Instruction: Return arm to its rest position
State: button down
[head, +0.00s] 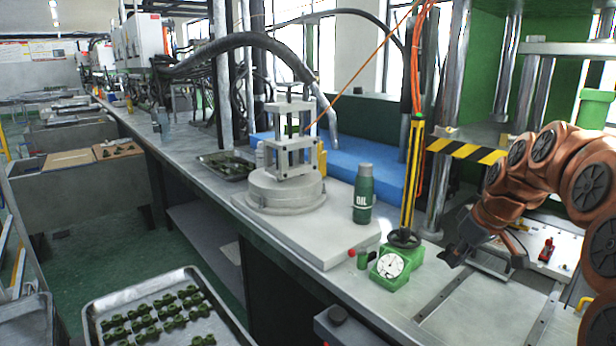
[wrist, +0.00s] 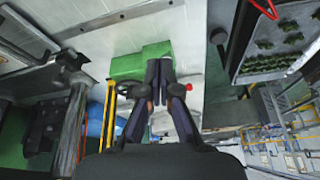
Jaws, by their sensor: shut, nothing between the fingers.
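My copper-coloured arm (head: 550,165) reaches in from the right in the head view. My gripper (head: 452,258) hangs over the bench at its end, to the right of the green dial gauge (head: 390,265), pointing down and left. In the wrist view my gripper (wrist: 160,70) has its two dark fingers together at the tips, with nothing between them. The green gauge body (wrist: 128,66) shows behind and beside the fingers there, partly hidden by them.
A green oil bottle (head: 363,195) and a metal fixture on a round base (head: 284,192) stand on the bench. A tray (head: 92,318) of green parts is at lower left. A striped yellow-black bar (head: 466,151) and steel columns stand near my arm.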

jog(key=s+a+g+p, duration=0.1)
jog(key=s+a+p, duration=0.1)
jog(key=s+a, duration=0.6)
jog(key=s+a+f+m+g+h+p, duration=0.1)
jog(key=s+a+f+m+g+p, duration=0.1)
jog(key=s, duration=1.2)
jog(key=s+a+f+m+g+h+p, duration=0.1)
jog(key=s+a+f+m+g+p, duration=0.1)
jog(key=s, duration=1.3)
jog(key=shift+a+f+m+g, duration=0.3)
jog(key=shift+a+f+m, duration=0.3)
jog(key=shift+a, duration=0.25)
